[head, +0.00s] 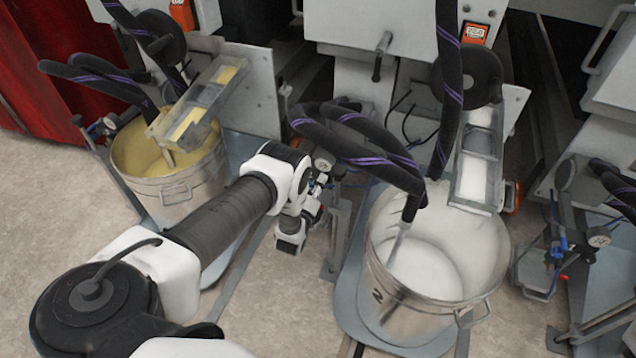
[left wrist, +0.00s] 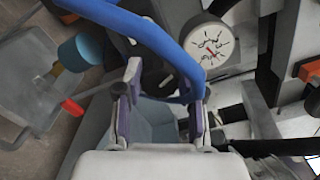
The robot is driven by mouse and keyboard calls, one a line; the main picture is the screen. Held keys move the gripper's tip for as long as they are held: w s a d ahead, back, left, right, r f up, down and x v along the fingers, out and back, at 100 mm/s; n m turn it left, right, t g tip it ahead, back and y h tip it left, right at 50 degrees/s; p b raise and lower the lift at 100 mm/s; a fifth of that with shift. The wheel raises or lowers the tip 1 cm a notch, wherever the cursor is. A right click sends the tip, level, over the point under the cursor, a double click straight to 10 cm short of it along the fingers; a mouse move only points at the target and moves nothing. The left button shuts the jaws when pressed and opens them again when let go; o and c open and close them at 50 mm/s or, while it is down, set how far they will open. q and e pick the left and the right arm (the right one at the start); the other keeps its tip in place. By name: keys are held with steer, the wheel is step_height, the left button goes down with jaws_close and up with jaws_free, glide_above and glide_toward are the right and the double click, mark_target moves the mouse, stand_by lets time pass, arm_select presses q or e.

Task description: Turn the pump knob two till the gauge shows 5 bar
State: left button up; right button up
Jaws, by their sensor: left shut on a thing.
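My left gripper (head: 316,192) reaches the pump fittings between the two buckets in the head view. In the left wrist view its two fingers (left wrist: 162,105) stand either side of a dark grey part, which I take to be the pump knob (left wrist: 152,78), and are shut on it. A blue hose crosses in front and hides much of the knob. The round white gauge (left wrist: 208,45) is just beyond, to the upper right, with a red needle near its middle. Its numbers are too small to read. In the head view the gauge (head: 324,164) is small and partly hidden.
A bucket of yellow paint (head: 172,190) stands left of my left arm, and a bucket of white paint (head: 405,310) stands right. Thick black hoses (head: 360,150) hang close above the gripper. Another gauge (head: 599,237) with fittings is at the far right. Bare floor lies in front.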

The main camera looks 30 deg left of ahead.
arm_select(q)
steer(key=m, duration=0.5)
steer(key=shift+r+p, duration=0.1)
steer(key=shift+p, duration=0.3)
steer(key=o, duration=1.1)
steer(key=shift+o, duration=0.2)
steer(key=v, duration=1.2)
